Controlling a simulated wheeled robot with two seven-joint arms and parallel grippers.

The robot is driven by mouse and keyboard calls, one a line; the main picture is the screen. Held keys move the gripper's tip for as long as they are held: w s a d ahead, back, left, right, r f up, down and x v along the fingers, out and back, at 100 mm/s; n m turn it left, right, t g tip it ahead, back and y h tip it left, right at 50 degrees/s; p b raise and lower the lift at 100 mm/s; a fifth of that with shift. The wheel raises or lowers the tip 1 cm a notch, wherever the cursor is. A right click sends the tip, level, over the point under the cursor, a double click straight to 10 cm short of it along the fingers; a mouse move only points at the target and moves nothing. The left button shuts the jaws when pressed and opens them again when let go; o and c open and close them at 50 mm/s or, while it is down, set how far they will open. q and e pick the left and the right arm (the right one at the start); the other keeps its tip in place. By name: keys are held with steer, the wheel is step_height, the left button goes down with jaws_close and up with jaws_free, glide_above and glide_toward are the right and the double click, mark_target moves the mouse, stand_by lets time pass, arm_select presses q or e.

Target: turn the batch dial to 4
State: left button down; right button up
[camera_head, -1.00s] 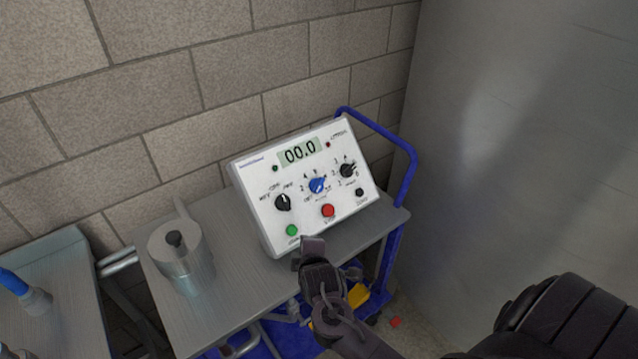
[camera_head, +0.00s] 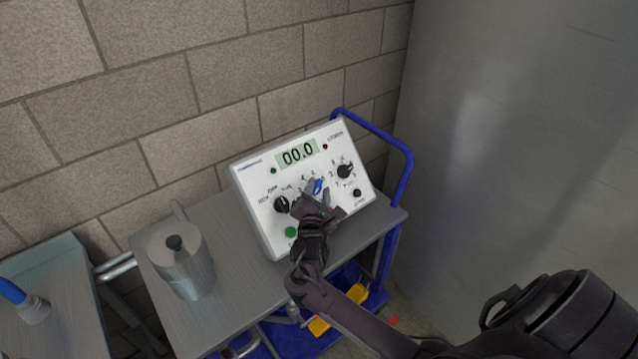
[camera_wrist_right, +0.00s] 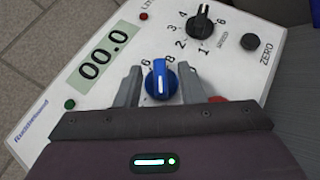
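A white control box (camera_head: 262,226) with a display reading 00.0 (camera_head: 297,153) stands on the grey trolley top. A blue dial (camera_head: 318,185) sits mid-panel; it also shows in the right wrist view (camera_wrist_right: 160,82), with a white line and numbers around it, 6 and 8 among them. Its name label is hidden. My right gripper (camera_head: 317,191) is at the panel, its two fingers open on either side of the blue dial. In the right wrist view, gaps show between the fingers (camera_wrist_right: 160,88) and the dial. My left gripper is not in view.
A black dial (camera_head: 282,204) sits left of the blue one, another (camera_head: 345,171) right, numbered. A green button (camera_head: 291,232), a red button (camera_wrist_right: 218,99) partly hidden by the gripper, and a black zero button (camera_head: 356,193) are close. A metal pot (camera_head: 182,262) stands left.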

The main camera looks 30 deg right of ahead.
steer(key=shift+x, duration=1.4)
jaws_close()
